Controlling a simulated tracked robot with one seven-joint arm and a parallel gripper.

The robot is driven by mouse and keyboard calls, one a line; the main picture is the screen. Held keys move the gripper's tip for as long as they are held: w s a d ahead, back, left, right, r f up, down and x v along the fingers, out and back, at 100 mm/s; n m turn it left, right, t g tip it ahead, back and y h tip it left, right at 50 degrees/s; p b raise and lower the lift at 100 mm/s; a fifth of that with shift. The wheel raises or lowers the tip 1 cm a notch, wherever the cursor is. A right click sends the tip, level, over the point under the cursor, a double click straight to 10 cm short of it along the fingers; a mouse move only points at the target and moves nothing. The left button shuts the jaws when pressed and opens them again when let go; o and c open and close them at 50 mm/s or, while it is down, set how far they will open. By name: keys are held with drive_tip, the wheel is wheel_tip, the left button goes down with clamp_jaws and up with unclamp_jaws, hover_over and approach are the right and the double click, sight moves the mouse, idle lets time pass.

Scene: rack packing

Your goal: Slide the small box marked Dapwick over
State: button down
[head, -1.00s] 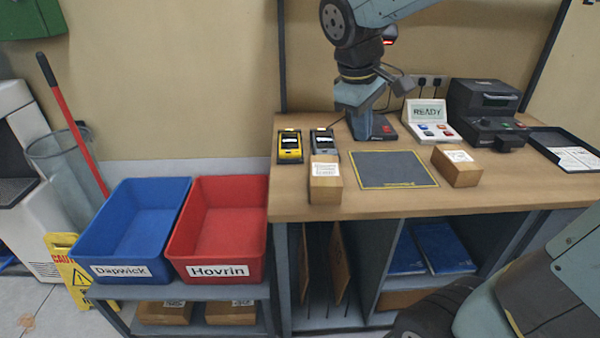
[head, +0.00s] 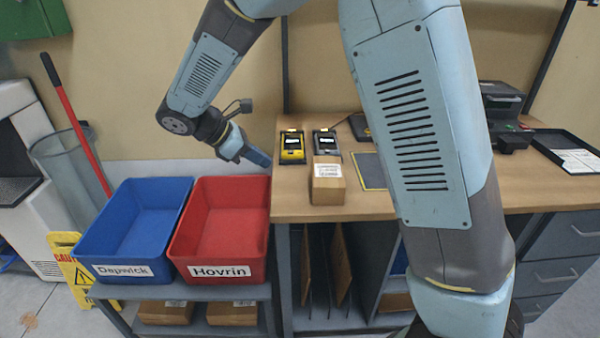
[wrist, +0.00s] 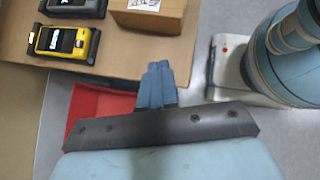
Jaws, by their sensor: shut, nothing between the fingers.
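A small brown cardboard box (head: 328,188) with a white label stands near the table's left front; its print is too small to read. It also shows at the top of the wrist view (wrist: 172,18). Another small labelled box, seen earlier to the right of the dark mat, is hidden behind my arm. I cannot tell which box is marked Dapwick. My gripper (head: 262,160) is shut and empty, left of the box and by the back of the red bin. In the wrist view my gripper (wrist: 155,68) points toward the table edge, apart from the box.
A yellow handheld device (head: 292,148) and a dark one (head: 325,143) lie behind the box. The blue bin (head: 107,268) labelled Dapwick and the red bin (head: 240,268) labelled Hovrin stand left of the table (head: 300,212). My arm covers much of the table's right half.

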sight(327, 179)
drive_tip(key=x, duration=0.9)
drive_tip(key=shift+f, duration=0.25)
drive_tip(key=shift+w+d+f, duration=0.1)
drive_tip(key=shift+w+d, duration=0.1)
drive_tip(key=shift+d, duration=0.4)
drive_tip(key=shift+w+d+f, duration=0.1)
drive_tip(key=shift+w+d, duration=0.05)
drive_tip(key=shift+d, duration=0.45)
drive_tip(key=shift+w+d, duration=0.15)
drive_tip(key=shift+d, duration=0.35)
drive_tip(key=shift+w+d, duration=0.15)
drive_tip(key=shift+d, duration=0.35)
